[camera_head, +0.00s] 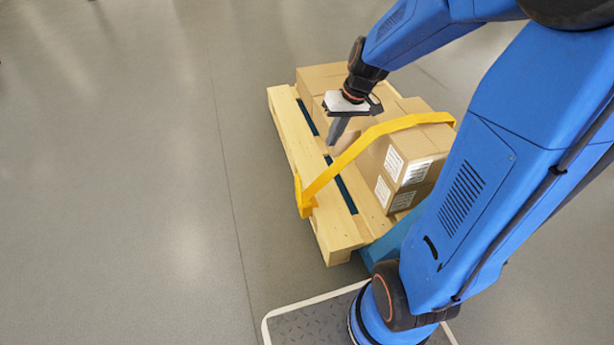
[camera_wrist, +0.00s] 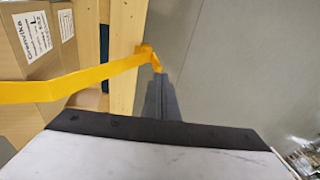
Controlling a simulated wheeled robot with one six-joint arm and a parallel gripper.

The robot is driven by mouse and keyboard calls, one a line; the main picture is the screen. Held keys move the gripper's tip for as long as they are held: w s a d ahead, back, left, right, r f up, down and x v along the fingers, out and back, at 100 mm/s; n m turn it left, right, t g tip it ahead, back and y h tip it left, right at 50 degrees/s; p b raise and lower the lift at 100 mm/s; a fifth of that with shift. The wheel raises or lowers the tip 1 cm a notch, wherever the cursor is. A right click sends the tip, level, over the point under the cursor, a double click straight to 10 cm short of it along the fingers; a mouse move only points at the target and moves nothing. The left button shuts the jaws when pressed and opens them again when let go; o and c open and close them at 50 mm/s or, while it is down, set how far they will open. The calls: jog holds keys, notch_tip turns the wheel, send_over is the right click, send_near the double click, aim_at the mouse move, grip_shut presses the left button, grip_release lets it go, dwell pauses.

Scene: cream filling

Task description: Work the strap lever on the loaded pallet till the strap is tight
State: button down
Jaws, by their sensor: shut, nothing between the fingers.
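The yellow strap (camera_head: 350,155) runs over the top of the boxes and slopes to the left edge of the wooden pallet (camera_head: 335,232), standing clear of the boxes on that side. A small yellow piece (camera_head: 303,197) sits where it meets the pallet edge; I cannot tell whether this is the lever. In the wrist view the strap (camera_wrist: 70,84) crosses to a yellow piece (camera_wrist: 147,54) at the pallet edge. My gripper (camera_head: 333,143) is shut and empty, fingers pointing down beside the strap. In the wrist view its fingertips (camera_wrist: 157,78) appear near that yellow piece; contact is unclear.
Cardboard boxes (camera_head: 425,140) are stacked on the pallet, some hidden behind my arm. The grey floor (camera_head: 120,180) to the left of the pallet is clear. In the wrist view a box (camera_wrist: 35,45) with labels lies to the left of the fingers.

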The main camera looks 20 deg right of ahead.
jog(key=w+d+f, duration=0.1)
jog(key=w+f, duration=0.4)
jog(key=f, duration=0.3)
jog(key=w+d+f+g+y, duration=0.1)
jog(key=w+d+f, duration=0.1)
jog(key=w+f, duration=0.3)
notch_tip(320, 180, down, 4)
jog(key=shift+f+m, duration=0.1)
jog(key=shift+m, duration=0.3)
send_over(298, 190)
jog(key=w+d, duration=0.2)
jog(key=d, duration=0.2)
notch_tip(298, 190, down, 9)
jog(key=shift+s+f, duration=0.15)
jog(key=shift+s, duration=0.05)
jog(key=shift+a, duration=0.1)
